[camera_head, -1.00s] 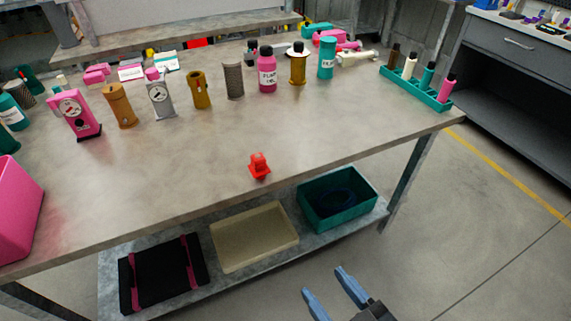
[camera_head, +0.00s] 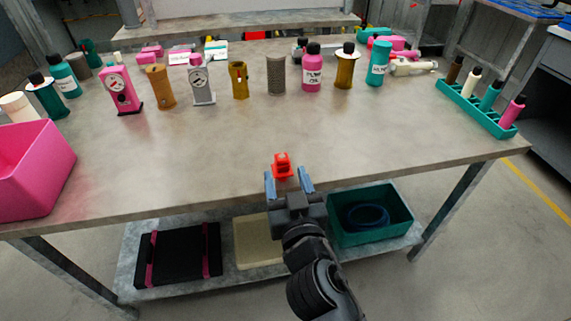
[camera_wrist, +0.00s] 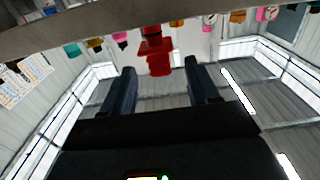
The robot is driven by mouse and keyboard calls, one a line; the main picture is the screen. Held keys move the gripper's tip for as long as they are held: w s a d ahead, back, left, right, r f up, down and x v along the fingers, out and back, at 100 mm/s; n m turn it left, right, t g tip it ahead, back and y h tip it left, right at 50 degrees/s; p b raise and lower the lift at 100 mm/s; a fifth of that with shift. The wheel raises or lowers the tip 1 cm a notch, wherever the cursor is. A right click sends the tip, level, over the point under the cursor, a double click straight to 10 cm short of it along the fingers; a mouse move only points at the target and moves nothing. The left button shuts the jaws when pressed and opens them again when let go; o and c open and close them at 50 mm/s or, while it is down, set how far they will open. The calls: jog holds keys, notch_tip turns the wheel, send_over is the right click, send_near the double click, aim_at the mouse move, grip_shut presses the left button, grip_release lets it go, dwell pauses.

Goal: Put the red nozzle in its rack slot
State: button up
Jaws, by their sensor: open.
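The red nozzle (camera_head: 283,166) sits near the front edge of the grey workbench (camera_head: 340,130). My gripper (camera_head: 288,178) is open at that edge, its blue fingers pointing at the nozzle. In the wrist view, which looks upside down, the nozzle (camera_wrist: 156,52) shows between and beyond the fingertips of my gripper (camera_wrist: 160,78); the fingers do not appear to touch it. The teal rack (camera_head: 475,108) stands at the right end of the bench. It holds several upright pieces in brown, cream, teal and pink. I cannot make out an empty slot.
A row of bottles and gauges, including a pink bottle (camera_head: 312,72) and a pink gauge (camera_head: 121,90), stands along the back. A pink bin (camera_head: 40,170) is at the left. A teal crate (camera_head: 400,215) lies on the shelf below. The bench between nozzle and rack is clear.

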aim_at(283, 167)
jog(key=p+x, duration=0.1)
jog(key=x, duration=0.4)
jog(key=shift+w+d+r, duration=0.1)
jog(key=shift+w+r, duration=0.05)
grip_shut()
dwell(0.4)
